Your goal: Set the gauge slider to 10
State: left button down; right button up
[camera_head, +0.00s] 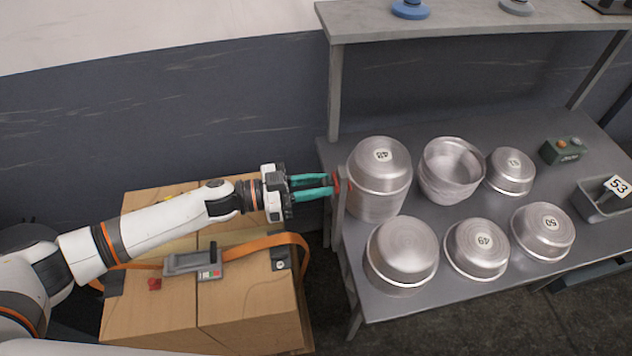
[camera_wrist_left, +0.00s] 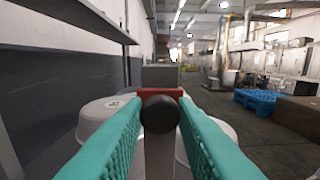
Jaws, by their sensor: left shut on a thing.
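My left gripper (camera_head: 332,185) has teal fingers and reaches in from the left to the table's left edge. Its fingers are shut on a small dark round knob (camera_wrist_left: 158,114), which shows between the fingertips in the left wrist view. A red piece, the gauge slider (camera_head: 337,183), sits right at the fingertips beside a grey upright post; its red top also shows behind the knob in the left wrist view (camera_wrist_left: 172,92). No scale marks or numbers on the gauge can be read. My right gripper is not in view.
The grey table (camera_head: 375,308) holds several upturned metal pans, among them a tall one (camera_head: 378,180) close to the gauge. A shelf (camera_head: 460,22) runs above. A green button box (camera_head: 562,150) and a grey tray (camera_head: 590,212) are at right. Strapped cardboard boxes (camera_head: 240,318) lie below my left arm.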

pick_arm(q)
jog(key=shift+w+r, duration=0.1)
jog(key=shift+r, duration=0.15)
jog(key=c, duration=1.2)
grip_release()
jog(key=shift+o, duration=0.2)
jog(key=b+v, duration=0.3)
jog(key=v, duration=0.9)
